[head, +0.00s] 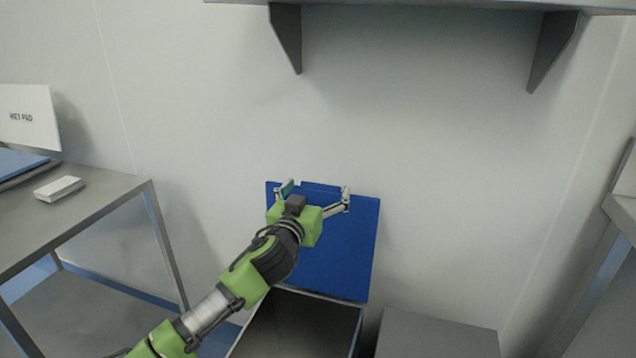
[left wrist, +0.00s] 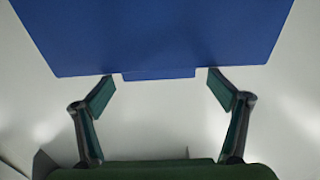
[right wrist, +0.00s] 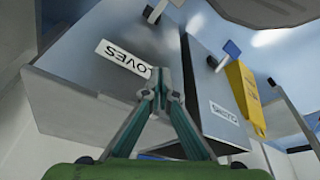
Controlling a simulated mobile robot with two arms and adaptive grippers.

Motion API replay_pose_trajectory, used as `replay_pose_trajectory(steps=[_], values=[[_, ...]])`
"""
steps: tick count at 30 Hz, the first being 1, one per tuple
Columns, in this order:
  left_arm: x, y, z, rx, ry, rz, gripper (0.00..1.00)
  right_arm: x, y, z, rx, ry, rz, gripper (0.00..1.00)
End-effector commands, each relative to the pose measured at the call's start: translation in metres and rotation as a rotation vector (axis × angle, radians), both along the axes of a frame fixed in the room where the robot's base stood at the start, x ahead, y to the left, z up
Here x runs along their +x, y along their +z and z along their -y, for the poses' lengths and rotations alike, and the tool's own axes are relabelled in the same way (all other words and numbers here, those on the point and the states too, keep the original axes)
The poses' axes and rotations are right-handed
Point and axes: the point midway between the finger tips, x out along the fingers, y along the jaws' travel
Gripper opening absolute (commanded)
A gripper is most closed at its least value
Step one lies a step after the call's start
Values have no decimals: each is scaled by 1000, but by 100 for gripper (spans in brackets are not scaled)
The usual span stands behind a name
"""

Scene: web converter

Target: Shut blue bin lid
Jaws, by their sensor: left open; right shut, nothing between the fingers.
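The blue bin lid (head: 345,250) stands raised, nearly upright, against the wall behind the open bin (head: 300,325). My left gripper (head: 315,192) is in front of the lid near its upper edge, with its fingers spread wide. In the left wrist view the lid (left wrist: 155,35) shows its edge and a small tab between the open fingertips (left wrist: 160,85); nothing is held. Whether the fingers touch the lid cannot be told. My right gripper (right wrist: 162,78) shows only in its own wrist view, shut and empty.
A grey table (head: 100,195) with a white box (head: 59,188) stands at the left. A closed grey bin (head: 435,335) is right of the open one. A shelf (head: 420,5) hangs above. In the right wrist view there are labelled grey bins (right wrist: 95,60) and a yellow object (right wrist: 245,95).

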Motion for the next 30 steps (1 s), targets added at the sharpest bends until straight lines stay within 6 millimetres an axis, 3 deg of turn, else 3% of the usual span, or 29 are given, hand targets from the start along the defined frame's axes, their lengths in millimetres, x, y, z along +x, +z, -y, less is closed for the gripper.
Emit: replay_pose_trajectory(steps=[12, 14, 19, 30], values=[[0, 4, 3, -2, 0, 6, 86, 0, -1, 0, 0, 0, 0, 0], [0, 4, 4, -2, 0, 5, 73, 0, -1, 0, 0, 0, 0, 0], [-1, 2, 3, -1, 0, 3, 31, 0, -2, 0, 0, 0, 0, 0], [-4, -2, 3, -7, -3, 8, 30, 10, -3, -3, 8, 3, 41, 0]])
